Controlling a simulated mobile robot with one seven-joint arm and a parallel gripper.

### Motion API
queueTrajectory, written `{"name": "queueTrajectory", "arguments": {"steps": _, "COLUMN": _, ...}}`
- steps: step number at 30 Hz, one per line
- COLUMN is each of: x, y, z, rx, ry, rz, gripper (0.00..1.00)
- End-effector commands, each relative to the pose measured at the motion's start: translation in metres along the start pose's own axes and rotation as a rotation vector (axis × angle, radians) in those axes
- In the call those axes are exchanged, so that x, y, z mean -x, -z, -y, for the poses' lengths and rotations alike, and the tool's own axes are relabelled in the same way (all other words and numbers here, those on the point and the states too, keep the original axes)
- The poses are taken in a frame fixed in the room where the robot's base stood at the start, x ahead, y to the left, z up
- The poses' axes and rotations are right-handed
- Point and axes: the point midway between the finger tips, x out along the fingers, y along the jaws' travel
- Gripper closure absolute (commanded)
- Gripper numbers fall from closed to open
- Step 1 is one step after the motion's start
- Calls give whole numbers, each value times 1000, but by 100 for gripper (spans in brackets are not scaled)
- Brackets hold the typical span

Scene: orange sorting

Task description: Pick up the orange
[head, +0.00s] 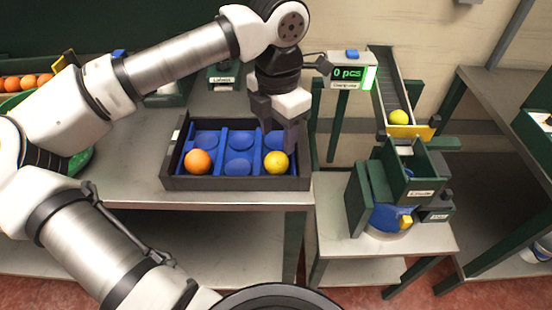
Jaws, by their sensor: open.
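The orange (198,161) sits in the front left compartment of a dark tray (236,184) with blue inserts. A yellow fruit (276,162) sits in the same tray, in the front right compartment. My gripper (284,135) is open above the right part of the tray, pointing down. It is right of the orange and apart from it, close above or behind the yellow fruit. My gripper partly hides the tray's back right compartment. I cannot tell whether a finger touches the yellow fruit.
Several oranges (25,81) lie at the far left. A chute (390,85) holding a yellow fruit (398,117) stands behind right, beside a counter display (352,76) reading "0 pcs". A green machine (400,185) stands on the lower right table. Bare tabletop (130,160) lies left of the tray.

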Motion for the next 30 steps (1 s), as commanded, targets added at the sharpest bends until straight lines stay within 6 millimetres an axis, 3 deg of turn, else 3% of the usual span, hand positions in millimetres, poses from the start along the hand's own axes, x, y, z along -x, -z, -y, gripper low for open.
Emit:
{"name": "queueTrajectory", "arguments": {"steps": 8, "x": -22, "y": 1, "z": 1, "rx": -2, "ry": 3, "rz": 1, "gripper": 49}}
{"name": "queueTrajectory", "arguments": {"steps": 18, "x": -65, "y": 2, "z": 1, "rx": -1, "ry": 2, "rz": 2, "gripper": 49}}
{"name": "queueTrajectory", "arguments": {"steps": 25, "x": -68, "y": 2, "z": 1, "rx": -1, "ry": 1, "rz": 3, "gripper": 49}}
{"name": "queueTrajectory", "arguments": {"steps": 30, "x": -68, "y": 2, "z": 1, "rx": -1, "ry": 1, "rz": 3, "gripper": 70}}
